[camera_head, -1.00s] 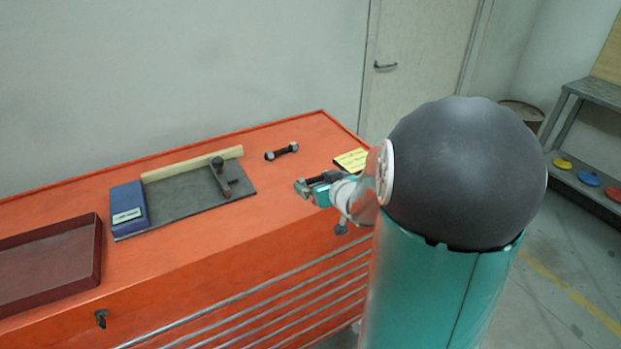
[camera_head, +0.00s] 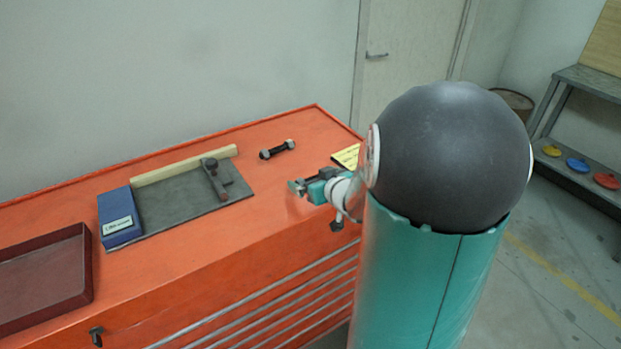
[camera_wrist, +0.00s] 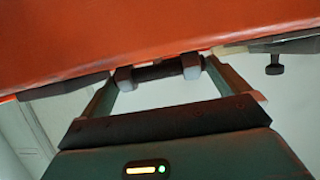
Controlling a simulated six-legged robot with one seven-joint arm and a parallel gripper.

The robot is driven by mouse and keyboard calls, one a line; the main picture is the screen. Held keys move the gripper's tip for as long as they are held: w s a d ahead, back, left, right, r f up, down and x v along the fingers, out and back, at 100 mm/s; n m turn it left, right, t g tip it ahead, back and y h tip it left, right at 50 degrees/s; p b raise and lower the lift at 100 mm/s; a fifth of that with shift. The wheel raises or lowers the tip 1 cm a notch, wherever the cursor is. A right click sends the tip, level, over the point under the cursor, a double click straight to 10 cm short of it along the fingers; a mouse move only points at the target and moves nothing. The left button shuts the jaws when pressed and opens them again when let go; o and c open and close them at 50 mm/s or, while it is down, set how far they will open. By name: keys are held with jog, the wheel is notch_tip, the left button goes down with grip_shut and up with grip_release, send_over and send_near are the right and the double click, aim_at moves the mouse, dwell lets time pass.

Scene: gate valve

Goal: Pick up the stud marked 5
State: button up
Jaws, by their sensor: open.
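A dark stud (camera_head: 278,149) with a pale nut at each end lies on the orange cabinet top (camera_head: 268,190), towards the back right. My gripper (camera_head: 304,186) is open over the right front part of the top, nearer the front edge than this stud. In the wrist view a dark stud (camera_wrist: 157,72) with two grey nuts shows crosswise at the jaw opening, against the orange surface. I cannot tell whether it touches the fingers or is the same stud. No number is readable on it.
A dark red tray (camera_head: 45,285) is at far left. A yellow card (camera_head: 346,156) lies behind my gripper.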

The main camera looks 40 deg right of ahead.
jog(key=shift+s+r, duration=0.15)
jog(key=shift+s, duration=0.05)
jog(key=shift+c, duration=0.9)
jog(key=c, duration=0.7)
jog(key=shift+o, duration=0.2)
